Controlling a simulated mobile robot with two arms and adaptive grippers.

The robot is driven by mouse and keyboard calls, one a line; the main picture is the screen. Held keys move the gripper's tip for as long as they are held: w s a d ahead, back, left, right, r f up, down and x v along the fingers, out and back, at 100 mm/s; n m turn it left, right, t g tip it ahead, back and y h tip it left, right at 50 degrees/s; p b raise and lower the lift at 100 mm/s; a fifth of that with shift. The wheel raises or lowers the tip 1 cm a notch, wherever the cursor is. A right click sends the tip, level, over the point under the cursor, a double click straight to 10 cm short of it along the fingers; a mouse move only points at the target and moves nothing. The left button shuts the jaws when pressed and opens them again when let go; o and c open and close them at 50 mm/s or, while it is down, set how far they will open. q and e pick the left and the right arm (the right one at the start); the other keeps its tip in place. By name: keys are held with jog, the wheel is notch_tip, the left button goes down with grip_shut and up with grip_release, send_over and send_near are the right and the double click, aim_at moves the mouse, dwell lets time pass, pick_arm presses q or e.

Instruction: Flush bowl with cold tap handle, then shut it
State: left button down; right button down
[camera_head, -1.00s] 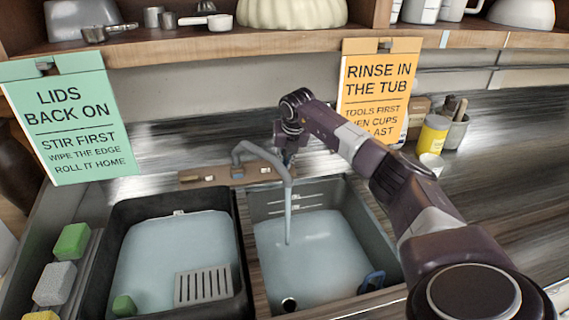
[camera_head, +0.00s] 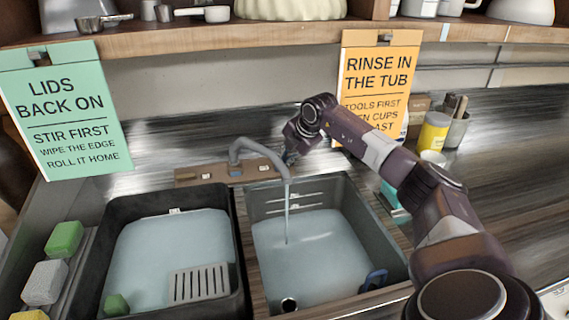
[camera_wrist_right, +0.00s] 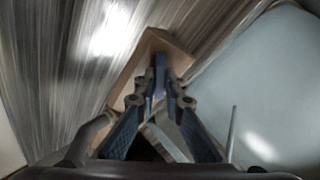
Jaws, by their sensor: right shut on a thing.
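The grey tap spout (camera_head: 258,150) rises from a wooden block (camera_head: 203,174) behind the basins. A thin stream of water (camera_head: 287,215) falls from it into the right basin (camera_head: 374,240), which holds pale bluish water. My right gripper (camera_head: 290,157) reaches down at the right end of the block, beside the spout. In the right wrist view its fingers (camera_wrist_right: 160,88) are closed on the blue cold tap handle (camera_wrist_right: 160,63), over the wooden block (camera_wrist_right: 125,78). In the head view the handle is hidden by the gripper. My left gripper is not in view.
A black tub (camera_head: 238,240) of water with a grey slotted plate (camera_head: 198,284) stands left of the basin. Sponges (camera_head: 64,239) lie at far left. A yellow jar (camera_head: 433,132) stands behind my right arm. Signs hang from the shelf (camera_head: 270,32) above.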

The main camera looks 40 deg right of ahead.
jog(key=m+b, duration=0.1)
jog(key=m, duration=0.1)
jog(key=m+t+b, duration=0.1)
jog(key=shift+s+f+m, duration=0.15)
jog(key=shift+f+m, duration=0.05)
jog(key=shift+m, duration=0.2)
jog(key=shift+m+b, duration=0.6)
jog(key=shift+m, duration=0.3)
jog(key=shift+r, duration=0.15)
jog(key=c, duration=2)
grip_release()
notch_tip(320, 180, up, 10)
jog(key=shift+f, duration=0.1)
